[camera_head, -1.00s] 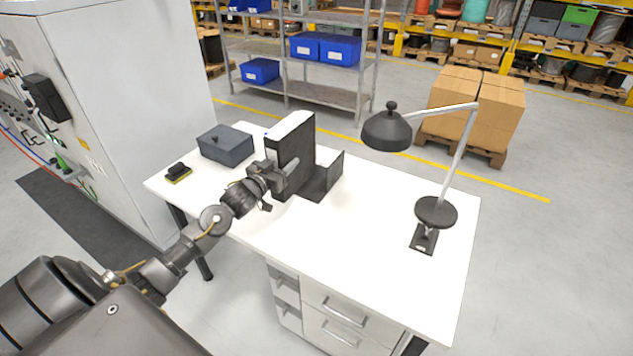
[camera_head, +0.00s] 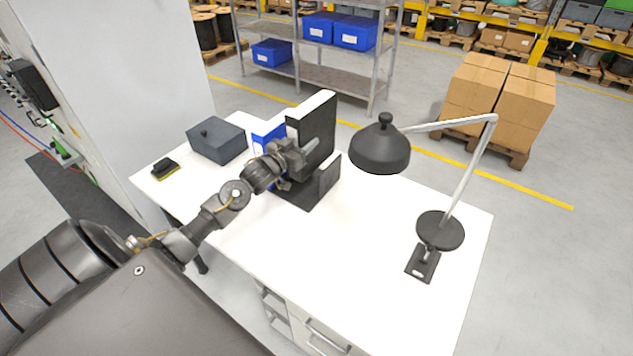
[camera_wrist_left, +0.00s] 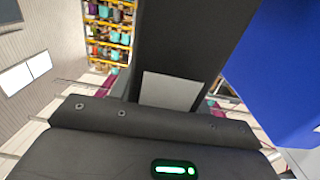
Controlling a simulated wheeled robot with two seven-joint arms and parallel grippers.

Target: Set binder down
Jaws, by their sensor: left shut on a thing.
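The black binder (camera_head: 320,128), with a white top edge, stands upright in the head view at the back of the white desk. My left gripper (camera_head: 298,158) is shut on it. In the left wrist view the binder (camera_wrist_left: 185,40) is a dark panel with a grey-white label, right at the gripper (camera_wrist_left: 155,120). A blue binder (camera_head: 265,133) stands to the left, partly hidden by my gripper; it is large at right in the wrist view (camera_wrist_left: 280,75). A dark bookend (camera_head: 329,178) is at the held binder's lower right. Whether the held binder touches its base is hidden. My right gripper is not in view.
On the white desk (camera_head: 370,235), a dark grey box (camera_head: 216,142) and a small black-and-yellow item (camera_head: 165,168) are at left. A black lamp (camera_head: 380,150) reaches over the right side. The desk's middle front is clear.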

